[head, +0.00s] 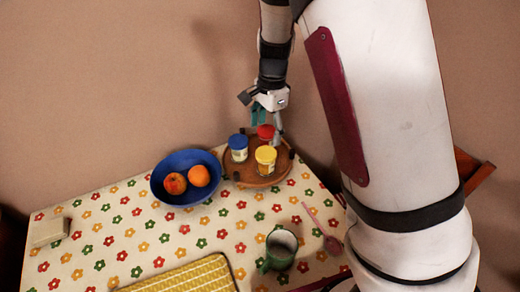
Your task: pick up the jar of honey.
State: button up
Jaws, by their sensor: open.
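Three small jars stand close together on a round wooden tray (245,182): a blue-lidded jar (238,148), a red-lidded jar (266,132) and a yellow-lidded jar (266,160). The labels are too small to read, so I cannot tell which one is honey. My gripper (267,121) points down at the back of the tray, over or around the top of the red-lidded jar. Its fingers are apart. Whether they touch that jar is not clear.
A blue bowl (161,192) with two orange-red fruits stands left of the tray. A green mug (280,249), a pink spoon (322,231), a yellow mat (188,278) and a pale block (47,231) lie on the flowered tablecloth (120,235). My arm blocks the right side.

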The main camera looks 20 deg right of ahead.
aim_at(265, 163)
jog(key=w+f, duration=0.1)
jog(key=w+f+m, duration=0.1)
jog(key=f, duration=0.1)
jog(key=shift+d+h, duration=0.2)
jog(key=shift+h, duration=0.1)
jog(key=shift+w+f, duration=0.1)
jog(key=shift+f, duration=0.25)
notch_tip(265, 163, down, 13)
jog(key=shift+f, duration=0.1)
jog(key=c, duration=1.5)
